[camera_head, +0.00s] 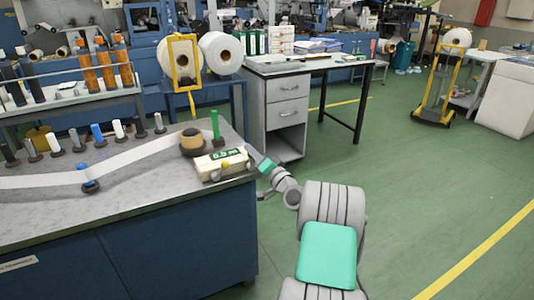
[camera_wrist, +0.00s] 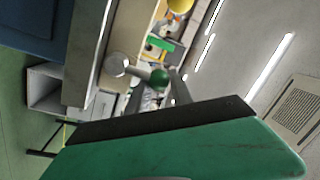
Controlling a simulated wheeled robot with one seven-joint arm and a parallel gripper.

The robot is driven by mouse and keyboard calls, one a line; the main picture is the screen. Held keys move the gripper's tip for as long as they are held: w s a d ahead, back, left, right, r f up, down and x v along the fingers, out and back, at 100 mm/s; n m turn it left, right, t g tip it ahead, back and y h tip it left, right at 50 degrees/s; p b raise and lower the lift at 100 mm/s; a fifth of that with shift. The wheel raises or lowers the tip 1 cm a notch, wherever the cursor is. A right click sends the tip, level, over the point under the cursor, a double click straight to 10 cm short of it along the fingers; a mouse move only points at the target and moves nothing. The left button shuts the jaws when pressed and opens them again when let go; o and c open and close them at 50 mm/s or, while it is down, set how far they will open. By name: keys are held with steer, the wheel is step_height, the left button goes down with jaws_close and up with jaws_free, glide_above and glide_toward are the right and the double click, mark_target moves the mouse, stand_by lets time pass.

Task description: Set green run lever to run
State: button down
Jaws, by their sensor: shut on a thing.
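The green run lever's round green knob (camera_wrist: 159,77) shows in the wrist view, with a short grey rod leading left to a pale round end (camera_wrist: 117,66). In the head view my gripper (camera_head: 257,163) is at the right end of the bench, just right of the white counter box (camera_head: 208,168). The lever itself cannot be made out there. Its run marking does not show in either view.
A white web (camera_head: 120,162) runs along the bench (camera_head: 150,192).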

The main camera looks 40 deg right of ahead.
steer(key=shift+a+f, duration=0.15)
steer(key=shift+f, duration=0.6)
steer(key=c, duration=1.5)
jaws_free()
steer(key=o, duration=0.4)
steer(key=shift+r, duration=0.2)
steer(key=shift+r, duration=0.1)
steer(key=shift+s, duration=0.1)
steer(key=s, duration=0.7)
steer(key=shift+s+a+f, duration=0.15)
steer(key=shift+s+f, duration=0.1)
steer(key=shift+f, duration=0.1)
